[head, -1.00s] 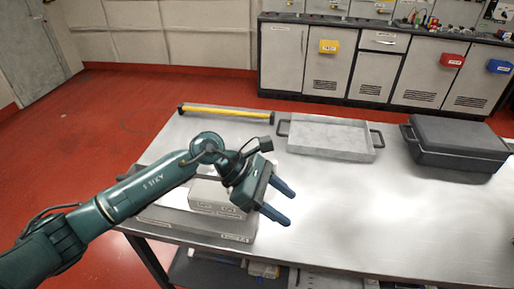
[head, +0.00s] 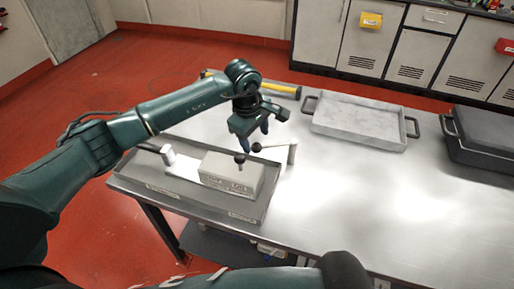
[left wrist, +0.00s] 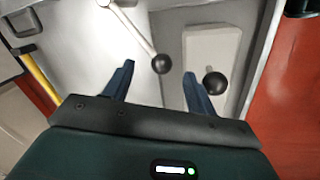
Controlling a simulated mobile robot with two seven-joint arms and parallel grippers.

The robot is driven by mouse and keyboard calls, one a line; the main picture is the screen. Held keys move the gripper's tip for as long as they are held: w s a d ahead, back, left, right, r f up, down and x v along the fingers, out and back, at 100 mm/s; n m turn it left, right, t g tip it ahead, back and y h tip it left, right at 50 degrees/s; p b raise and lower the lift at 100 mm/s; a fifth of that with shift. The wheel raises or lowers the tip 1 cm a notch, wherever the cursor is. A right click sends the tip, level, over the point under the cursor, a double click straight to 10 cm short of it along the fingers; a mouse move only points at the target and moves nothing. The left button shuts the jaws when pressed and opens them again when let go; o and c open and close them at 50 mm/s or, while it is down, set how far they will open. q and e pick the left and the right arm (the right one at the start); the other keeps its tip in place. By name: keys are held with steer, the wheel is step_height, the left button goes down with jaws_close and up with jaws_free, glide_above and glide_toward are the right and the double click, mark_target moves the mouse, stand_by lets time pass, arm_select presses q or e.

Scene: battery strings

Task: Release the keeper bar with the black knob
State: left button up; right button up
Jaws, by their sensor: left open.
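A thin pale bar (head: 275,145) ends in a black ball knob (head: 256,147), beside the grey block in the tray on the table. The bar and its knob (left wrist: 162,64) also show in the left wrist view. A second black knob (head: 240,158) stands on a short stem on the light grey block (head: 225,175); it also shows in the left wrist view (left wrist: 214,83). My left gripper (head: 253,138) points down above the knobs, open. In the left wrist view the bar's knob appears between its fingertips (left wrist: 159,72); contact cannot be told. My right gripper is out of view.
The block sits in a shallow grey tray (head: 145,187) at the table's left. A white upright (head: 292,153) stands right of the bar. A yellow bar (head: 280,88), a handled tray (head: 355,130) and a dark case (head: 485,140) lie farther back. The table's middle right is clear.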

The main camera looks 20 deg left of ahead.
mark_target(257, 144)
arm_select(q)
steer(key=shift+w+d+f+b, duration=0.1)
steer(key=shift+f+b, duration=0.15)
steer(key=shift+f, duration=0.3)
steer(key=shift+w+f+b, duration=0.15)
steer(key=shift+f+b, duration=0.05)
steer(key=shift+f, duration=0.35)
steer(key=shift+w+d+f+b, duration=0.1)
steer(key=shift+f+b, duration=0.15)
steer(key=shift+f, duration=0.3)
jaws_close()
